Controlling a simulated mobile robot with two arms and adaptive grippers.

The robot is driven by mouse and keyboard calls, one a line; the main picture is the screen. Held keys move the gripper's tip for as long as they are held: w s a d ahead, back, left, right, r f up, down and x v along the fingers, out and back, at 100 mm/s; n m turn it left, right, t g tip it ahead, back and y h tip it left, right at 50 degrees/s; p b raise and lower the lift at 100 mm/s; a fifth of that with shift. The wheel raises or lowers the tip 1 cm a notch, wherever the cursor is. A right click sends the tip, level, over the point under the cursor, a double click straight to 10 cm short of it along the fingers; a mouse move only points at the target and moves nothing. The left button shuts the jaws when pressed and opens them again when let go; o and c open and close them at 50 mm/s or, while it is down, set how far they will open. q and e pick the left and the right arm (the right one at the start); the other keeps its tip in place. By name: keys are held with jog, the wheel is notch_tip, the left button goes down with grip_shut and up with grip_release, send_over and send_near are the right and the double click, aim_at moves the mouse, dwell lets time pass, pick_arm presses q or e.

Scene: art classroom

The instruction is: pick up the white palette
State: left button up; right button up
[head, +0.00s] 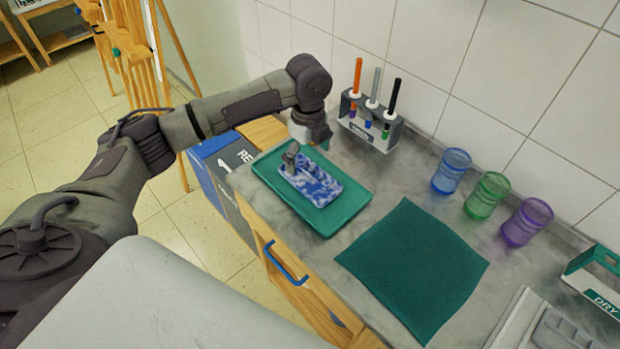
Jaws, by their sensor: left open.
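A small rectangular palette (317,186), white with blue smears, lies on a green tray (325,223) on the counter. My left arm reaches in from the left, and my left gripper (291,158) points down at the far-left end of the palette. It is open; its fingers are small in the picture, and I cannot tell whether they touch the palette. My right gripper is not in view.
A rack (368,125) with several upright brushes stands behind the tray. A dark green cloth (413,262) lies to its right. Blue (451,171), green (486,196) and purple (526,222) cups line the wall. A blue bin (222,165) stands left of the counter.

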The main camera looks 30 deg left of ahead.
aim_at(308, 179)
pick_arm(q)
jog(key=shift+s+d+f, duration=0.1)
jog(key=shift+s+f, duration=0.1)
jog(key=shift+f, duration=0.45)
notch_tip(308, 179, down, 4)
jog(key=shift+s+r+p, duration=0.1)
jog(key=shift+r+p, duration=0.15)
jog(key=shift+p, duration=0.25)
jog(key=shift+f, duration=0.25)
jog(key=c, duration=0.9)
jog(key=shift+c, duration=0.4)
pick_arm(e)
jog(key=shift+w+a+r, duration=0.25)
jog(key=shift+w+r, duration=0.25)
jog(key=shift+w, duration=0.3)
pick_arm(q)
jog(key=shift+r, duration=0.15)
